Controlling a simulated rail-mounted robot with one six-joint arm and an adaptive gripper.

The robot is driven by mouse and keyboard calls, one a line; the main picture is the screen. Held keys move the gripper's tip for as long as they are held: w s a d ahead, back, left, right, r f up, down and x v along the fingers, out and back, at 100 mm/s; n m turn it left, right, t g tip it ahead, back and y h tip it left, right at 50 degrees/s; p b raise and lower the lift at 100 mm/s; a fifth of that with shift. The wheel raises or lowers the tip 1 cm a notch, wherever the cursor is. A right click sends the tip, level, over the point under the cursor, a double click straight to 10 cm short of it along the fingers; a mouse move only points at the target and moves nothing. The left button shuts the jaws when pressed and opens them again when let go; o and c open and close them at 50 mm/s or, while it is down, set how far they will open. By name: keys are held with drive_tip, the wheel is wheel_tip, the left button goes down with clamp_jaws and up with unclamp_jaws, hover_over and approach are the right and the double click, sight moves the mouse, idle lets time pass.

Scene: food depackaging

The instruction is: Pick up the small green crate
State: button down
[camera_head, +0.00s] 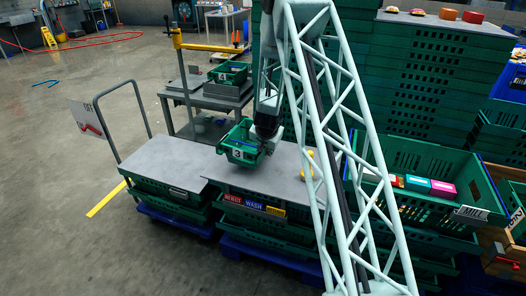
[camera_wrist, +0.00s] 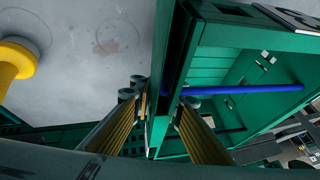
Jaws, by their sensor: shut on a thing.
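A small green crate (camera_head: 238,152) with a "3" label is above or on the grey worktop; I cannot tell whether its base touches. My gripper (camera_head: 264,147) is at its right side. In the wrist view, the crate's green wall (camera_wrist: 240,37) runs between my yellow-ribbed fingers (camera_wrist: 160,98), which are shut on it. A blue bar (camera_wrist: 245,89) lies inside the crate. Another small green crate (camera_head: 230,72) with a "4" label stands on a grey cart behind.
The grey worktop (camera_head: 175,163) is mostly bare, with a yellow object (camera_head: 308,163) at its right, also in the wrist view (camera_wrist: 15,62). A large green crate (camera_head: 465,190) with coloured boxes stands right. Tall green crate stacks rise behind my arm.

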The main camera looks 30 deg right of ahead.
drive_tip(key=s+a+r, duration=0.1)
drive_tip(key=s, duration=1.1)
drive_tip(key=shift+s+r, duration=0.2)
drive_tip(key=shift+a, duration=0.1)
drive_tip(key=shift+a, duration=0.1)
drive_tip(key=s+a+n+y, duration=0.2)
drive_tip(key=a+n, duration=0.4)
drive_tip(key=a, duration=1)
drive_tip(key=s+a+n+y, duration=0.2)
drive_tip(key=a+n+y, duration=0.2)
drive_tip(key=a, duration=1.2)
drive_tip(key=shift+s+f+n, duration=0.15)
drive_tip(key=shift+f+n, duration=0.1)
drive_tip(key=shift+n, duration=0.95)
drive_tip(key=shift+a, duration=0.15)
